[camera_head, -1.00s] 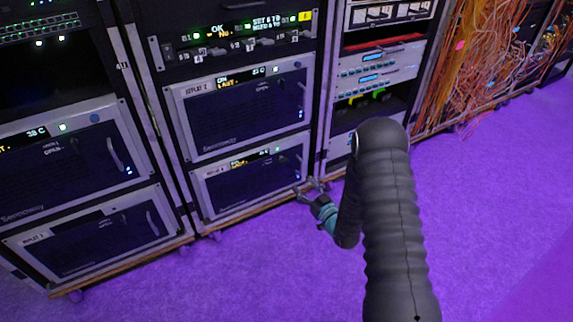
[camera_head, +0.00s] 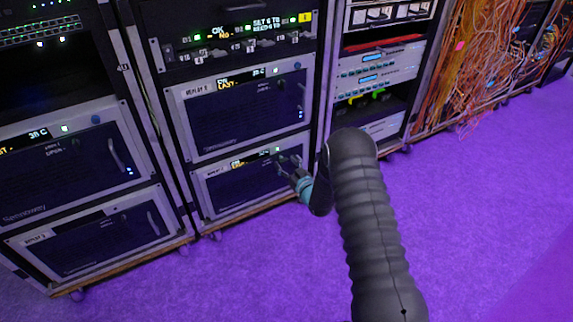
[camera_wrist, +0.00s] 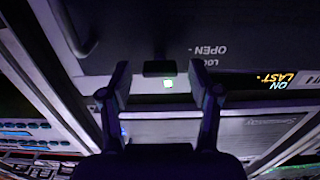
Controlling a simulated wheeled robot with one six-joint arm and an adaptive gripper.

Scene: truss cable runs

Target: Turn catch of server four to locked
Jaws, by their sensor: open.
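My gripper (camera_head: 289,164) is at the upper right of the lowest server (camera_head: 240,185) in the middle rack. In the upside-down wrist view, my gripper (camera_wrist: 159,80) is open, with one finger on each side of a small dark catch (camera_wrist: 159,68). I see no clear contact with the catch. The words OPEN (camera_wrist: 207,50) and LOCK, partly cut off, are printed beside it. A lit green lamp (camera_wrist: 168,84) is close to the catch. The catch is hidden or too small in the head view. The server's number cannot be read for certain.
Another server (camera_head: 245,105) sits directly above, with a similar front. A curved handle (camera_wrist: 82,35) is beside the catch in the wrist view. More racks stand left and right, with orange cables (camera_head: 480,60) at far right. The purple floor (camera_head: 480,220) in front is clear.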

